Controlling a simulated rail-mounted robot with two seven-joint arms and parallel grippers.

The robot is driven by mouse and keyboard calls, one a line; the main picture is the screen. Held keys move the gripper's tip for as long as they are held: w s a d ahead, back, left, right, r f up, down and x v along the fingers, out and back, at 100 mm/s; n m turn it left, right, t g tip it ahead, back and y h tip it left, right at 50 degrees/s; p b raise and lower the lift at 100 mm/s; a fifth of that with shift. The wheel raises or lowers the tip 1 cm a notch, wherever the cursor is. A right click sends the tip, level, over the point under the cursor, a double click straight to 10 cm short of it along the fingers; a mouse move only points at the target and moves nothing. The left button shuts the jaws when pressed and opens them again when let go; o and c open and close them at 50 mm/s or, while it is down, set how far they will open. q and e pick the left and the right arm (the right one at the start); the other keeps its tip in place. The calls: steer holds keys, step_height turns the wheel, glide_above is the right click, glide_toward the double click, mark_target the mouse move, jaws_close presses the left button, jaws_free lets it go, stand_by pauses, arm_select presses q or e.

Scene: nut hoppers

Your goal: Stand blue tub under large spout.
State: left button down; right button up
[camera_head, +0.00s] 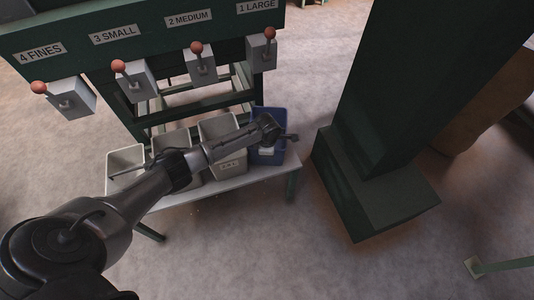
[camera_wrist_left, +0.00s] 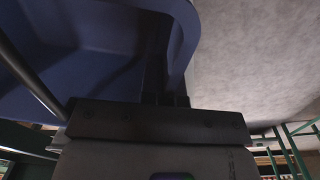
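The blue tub (camera_head: 270,158) stands at the right end of a low grey bench (camera_head: 235,182), below the spout labelled 1 LARGE (camera_head: 262,52). My left gripper (camera_head: 283,137) is at the tub's right side, its arm crossing above the other bins. In the left wrist view the tub (camera_wrist_left: 85,60) fills the upper left. The fingers (camera_wrist_left: 167,98) are close together at its rim, seemingly pinching the wall. The wall partly hides the fingertips. My right gripper is not in view.
Several pale bins stand left of the tub, the nearest a beige one (camera_head: 222,130) close beside it. The other spouts, each with a red-knobbed lever, are above. A large green column (camera_head: 400,90) on a block stands to the right, with open floor between.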

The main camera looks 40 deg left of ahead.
arm_select(q)
steer(key=shift+w, duration=0.1)
steer(key=c, duration=1.4)
jaws_free()
steer(key=shift+f, duration=0.1)
steer(key=shift+o, duration=0.2)
